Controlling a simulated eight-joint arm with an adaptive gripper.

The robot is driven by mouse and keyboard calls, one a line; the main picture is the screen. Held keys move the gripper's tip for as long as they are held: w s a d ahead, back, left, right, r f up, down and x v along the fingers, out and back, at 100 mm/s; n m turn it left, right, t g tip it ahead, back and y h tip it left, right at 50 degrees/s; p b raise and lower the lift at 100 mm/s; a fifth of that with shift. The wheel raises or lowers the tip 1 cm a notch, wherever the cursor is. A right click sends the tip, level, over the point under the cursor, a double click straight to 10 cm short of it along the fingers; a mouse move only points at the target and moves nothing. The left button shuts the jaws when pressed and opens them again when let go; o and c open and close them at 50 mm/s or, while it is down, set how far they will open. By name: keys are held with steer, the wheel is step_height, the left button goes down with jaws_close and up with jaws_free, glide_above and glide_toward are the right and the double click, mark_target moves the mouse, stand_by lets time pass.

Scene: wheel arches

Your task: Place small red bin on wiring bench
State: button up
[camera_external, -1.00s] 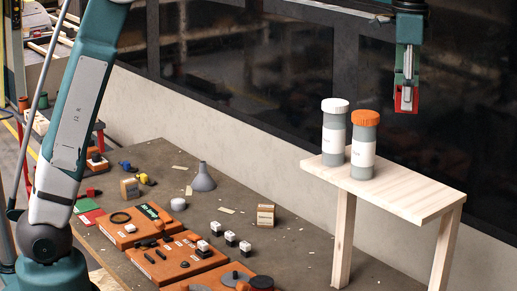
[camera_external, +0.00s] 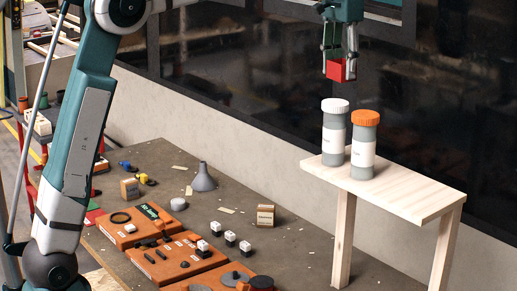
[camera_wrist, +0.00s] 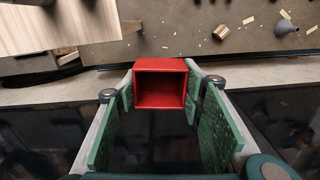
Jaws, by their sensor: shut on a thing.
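A pale wooden bench (camera_external: 410,199) stands below at the right. A long brown-topped table (camera_external: 295,245) runs along the wall. I cannot tell which of the two is the wiring bench.
A white-capped bottle (camera_external: 334,133) and an orange-capped bottle (camera_external: 364,145) stand at the wooden bench's left end; its right part is clear. The brown table holds orange panels (camera_external: 180,258), a grey funnel (camera_external: 203,178) and a small box (camera_external: 265,216). Dark windows stand behind.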

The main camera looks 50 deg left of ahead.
steer(key=a+n, duration=0.1)
steer(key=a, duration=0.2)
steer(key=shift+a+b, duration=0.4)
steer(key=shift+a+f, duration=0.2)
steer(key=shift+a, duration=0.1)
glide_above(322, 258)
step_height(322, 258, down, 47)
steer(key=shift+f, duration=0.15)
steer(key=shift+a, duration=0.1)
steer(key=shift+f, duration=3.1)
steer(key=shift+f+b, duration=0.4)
steer(key=shift+f, duration=1.5)
steer(key=shift+f, duration=0.1)
